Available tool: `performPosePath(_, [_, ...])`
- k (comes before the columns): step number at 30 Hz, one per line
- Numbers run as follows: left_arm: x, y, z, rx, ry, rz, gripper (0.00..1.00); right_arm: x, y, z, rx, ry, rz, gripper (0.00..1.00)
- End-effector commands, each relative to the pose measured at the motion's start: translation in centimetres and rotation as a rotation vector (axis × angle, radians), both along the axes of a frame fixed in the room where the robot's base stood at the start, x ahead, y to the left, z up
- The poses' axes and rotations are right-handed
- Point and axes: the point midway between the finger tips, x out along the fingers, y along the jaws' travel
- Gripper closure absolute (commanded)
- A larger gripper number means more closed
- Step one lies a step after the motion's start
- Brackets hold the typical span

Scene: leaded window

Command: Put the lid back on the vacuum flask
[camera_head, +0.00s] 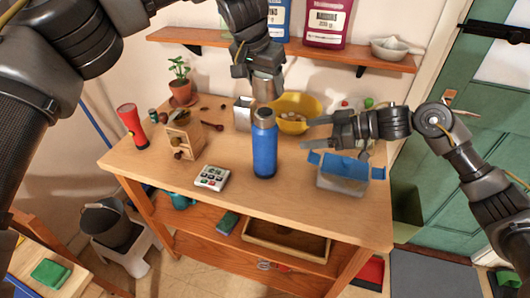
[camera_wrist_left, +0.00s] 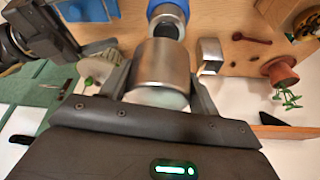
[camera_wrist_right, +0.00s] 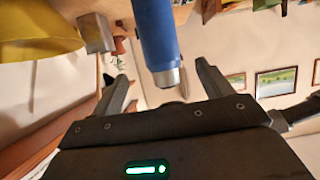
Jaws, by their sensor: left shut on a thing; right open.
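The vacuum flask (camera_head: 264,150) is blue with a silver neck and stands upright on the wooden table. My left gripper (camera_head: 264,72) is shut on the silver cup-shaped lid (camera_head: 266,88), holding it above the flask top. In the left wrist view the lid (camera_wrist_left: 161,70) sits between the fingers, with the flask (camera_wrist_left: 168,14) beyond it. The lid and flask look apart. My right gripper (camera_head: 308,133) is open and empty to the right of the flask, pointing at it. The right wrist view shows the flask (camera_wrist_right: 157,35) ahead, between the finger directions.
A yellow bowl (camera_head: 300,108) and a metal tin (camera_head: 243,114) stand behind the flask. A grey-and-blue box (camera_head: 342,178) is at right, below my right gripper. A shelf (camera_head: 380,60) hangs above.

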Motion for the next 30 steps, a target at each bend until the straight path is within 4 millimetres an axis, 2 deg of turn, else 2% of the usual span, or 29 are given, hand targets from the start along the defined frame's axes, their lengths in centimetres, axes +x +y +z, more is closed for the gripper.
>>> performPosePath(5, [0.0, 0.2, 0.0, 0.0, 0.0, 0.002, 0.61, 0.4, 1.2, -0.5, 0.001, 0.0, 0.002, 0.22])
performPosePath(21, [0.0, 0.1, 0.0, 0.0, 0.0, 0.002, 0.61, 2.8, 9.1, -3.9, 0.001, 0.0, 0.002, 0.22])
performPosePath(30, [0.0, 0.1, 0.0, 0.0, 0.0, 0.002, 0.61, 3.3, 10.7, -4.6, -0.001, -0.002, 0.001, 0.22])
